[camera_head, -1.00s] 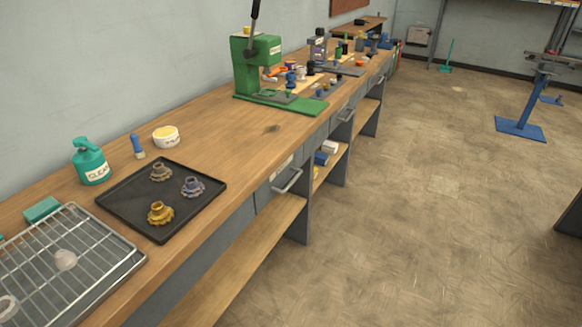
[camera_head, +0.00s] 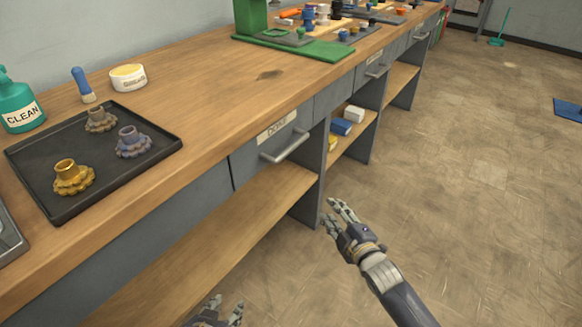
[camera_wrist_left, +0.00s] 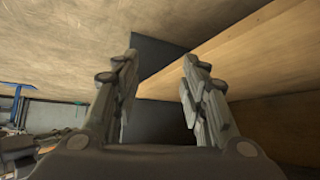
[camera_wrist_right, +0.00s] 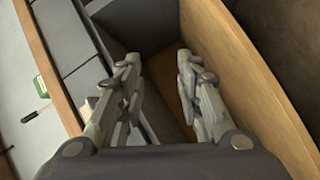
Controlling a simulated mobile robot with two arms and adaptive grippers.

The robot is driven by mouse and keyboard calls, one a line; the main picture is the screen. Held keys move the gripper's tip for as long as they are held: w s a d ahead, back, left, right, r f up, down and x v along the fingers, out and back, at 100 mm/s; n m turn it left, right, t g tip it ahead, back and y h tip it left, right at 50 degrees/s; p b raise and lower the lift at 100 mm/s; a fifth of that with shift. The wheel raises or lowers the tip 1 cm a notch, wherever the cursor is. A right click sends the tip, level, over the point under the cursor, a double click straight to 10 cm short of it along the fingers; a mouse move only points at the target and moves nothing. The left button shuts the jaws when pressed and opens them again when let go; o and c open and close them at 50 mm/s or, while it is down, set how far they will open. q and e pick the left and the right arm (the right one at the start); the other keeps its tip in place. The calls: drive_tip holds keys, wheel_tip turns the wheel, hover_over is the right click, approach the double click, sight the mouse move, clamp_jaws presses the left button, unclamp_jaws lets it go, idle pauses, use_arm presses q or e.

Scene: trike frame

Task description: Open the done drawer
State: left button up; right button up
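The done drawer (camera_head: 262,150) is a grey drawer front under the workbench top, with a pale label and a metal bar handle (camera_head: 285,147). It looks closed. My right gripper (camera_head: 337,212) is open and empty, lower than the handle and to its right, apart from it. My left gripper (camera_head: 227,304) is open and empty at the bottom edge of the head view, well below the drawer. In the left wrist view, the open fingers (camera_wrist_left: 158,72) face a wooden shelf edge. In the right wrist view, the open fingers (camera_wrist_right: 157,72) point toward the grey bench frame and lower shelf.
The wooden bench top (camera_head: 215,95) carries a black tray (camera_head: 105,180) with several gear-like parts, a CLEAN bottle (camera_head: 20,108) and a green press base (camera_head: 290,47). A lower shelf (camera_head: 225,225) runs below the drawer. The floor at right is open.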

drive_tip(key=w+a+r+n+t+y+b, duration=0.1)
drive_tip(key=a+r+n+t+y+b, duration=0.2)
drive_tip(key=r, duration=0.4)
drive_tip(key=n+y+b, duration=0.2)
drive_tip(key=n, duration=0.2)
approach(291, 148)
drive_tip(key=shift+g, duration=0.3)
drive_tip(key=shift+w+d+b+x, duration=0.15)
drive_tip(key=shift+b+x, duration=0.45)
drive_tip(key=shift+x, duration=2.05)
drive_tip(key=shift+w+d+b+x, duration=0.15)
drive_tip(key=shift+b+x, duration=0.4)
drive_tip(key=shift+x, duration=2.1)
use_arm(q)
drive_tip(key=w+d+r+t+h, duration=0.1)
drive_tip(key=r+t, duration=0.3)
drive_tip(key=r, duration=0.7)
drive_tip(key=w+d+r+t+h, duration=0.1)
drive_tip(key=w+r+t, duration=0.2)
drive_tip(key=r, duration=0.8)
drive_tip(key=shift+w+d+t+h, duration=0.25)
drive_tip(key=shift+d+t+h, duration=0.15)
drive_tip(key=shift+t, duration=0.7)
use_arm(e)
drive_tip(key=shift+s+f, duration=0.1)
drive_tip(key=shift+f, duration=0.1)
clamp_jaws()
